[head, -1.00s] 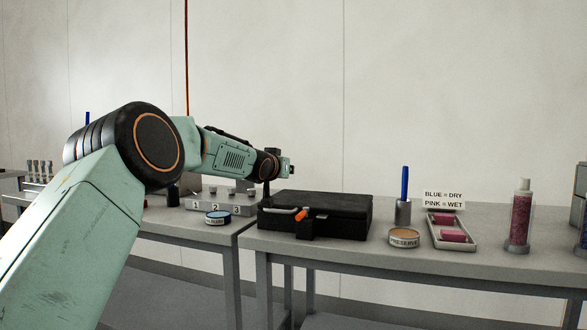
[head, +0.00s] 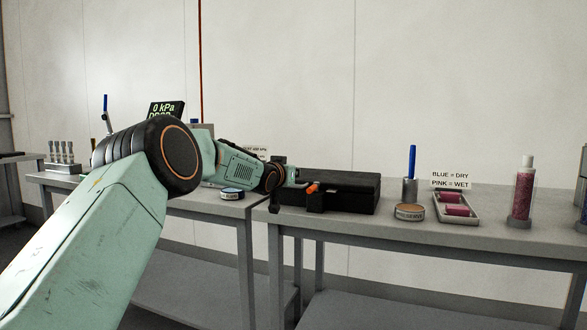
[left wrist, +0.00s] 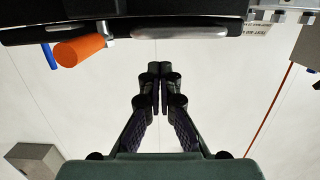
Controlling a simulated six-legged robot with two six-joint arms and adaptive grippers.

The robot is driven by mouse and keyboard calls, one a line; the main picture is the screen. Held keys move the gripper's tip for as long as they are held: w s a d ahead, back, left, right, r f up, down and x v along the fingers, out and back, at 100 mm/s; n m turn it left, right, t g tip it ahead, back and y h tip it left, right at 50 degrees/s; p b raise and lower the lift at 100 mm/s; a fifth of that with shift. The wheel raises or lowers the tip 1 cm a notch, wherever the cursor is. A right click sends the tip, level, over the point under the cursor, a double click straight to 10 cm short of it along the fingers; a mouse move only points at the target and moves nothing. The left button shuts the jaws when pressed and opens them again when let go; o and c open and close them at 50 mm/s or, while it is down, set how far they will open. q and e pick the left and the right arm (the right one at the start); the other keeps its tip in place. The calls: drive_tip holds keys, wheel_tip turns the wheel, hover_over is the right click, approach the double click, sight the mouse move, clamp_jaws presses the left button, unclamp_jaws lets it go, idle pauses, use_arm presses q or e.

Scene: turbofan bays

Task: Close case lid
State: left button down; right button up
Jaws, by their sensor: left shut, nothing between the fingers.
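The black case (head: 345,192) lies on the grey workbench in the head view. Its lid looks down flat; I cannot tell whether it is fully shut. My left gripper (left wrist: 158,72) is shut and empty, apart from the case in that picture. In the head view my left wrist covers the case's left end, and the fingertips are not clear. My right gripper is out of view.
Right of the case stand a blue pen in a grey holder (head: 410,190), a round tin (head: 409,212), a tray (head: 462,221) with pink blocks and a pink-filled cylinder (head: 523,190). The bench front (head: 450,243) is clear.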

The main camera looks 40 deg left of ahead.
use_arm(q)
drive_tip(key=f, duration=0.3)
drive_tip(key=shift+s, duration=0.2)
drive_tip(key=shift+s+d+f, duration=0.1)
drive_tip(key=shift+d+f, duration=0.05)
drive_tip(key=shift+f, duration=0.75)
drive_tip(key=shift+s+f, duration=0.15)
drive_tip(key=shift+f, duration=0.05)
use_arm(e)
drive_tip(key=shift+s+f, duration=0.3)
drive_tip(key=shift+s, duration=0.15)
use_arm(q)
drive_tip(key=shift+r, duration=0.1)
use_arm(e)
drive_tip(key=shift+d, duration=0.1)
use_arm(q)
wheel_tip(320, 180, up, 6)
drive_tip(key=f+p, duration=0.1)
drive_tip(key=p, duration=0.3)
drive_tip(key=s+d+f, duration=0.2)
drive_tip(key=s+f, duration=0.1)
drive_tip(key=s, duration=0.6)
drive_tip(key=shift+f+p, duration=0.3)
drive_tip(key=shift+p, duration=0.15)
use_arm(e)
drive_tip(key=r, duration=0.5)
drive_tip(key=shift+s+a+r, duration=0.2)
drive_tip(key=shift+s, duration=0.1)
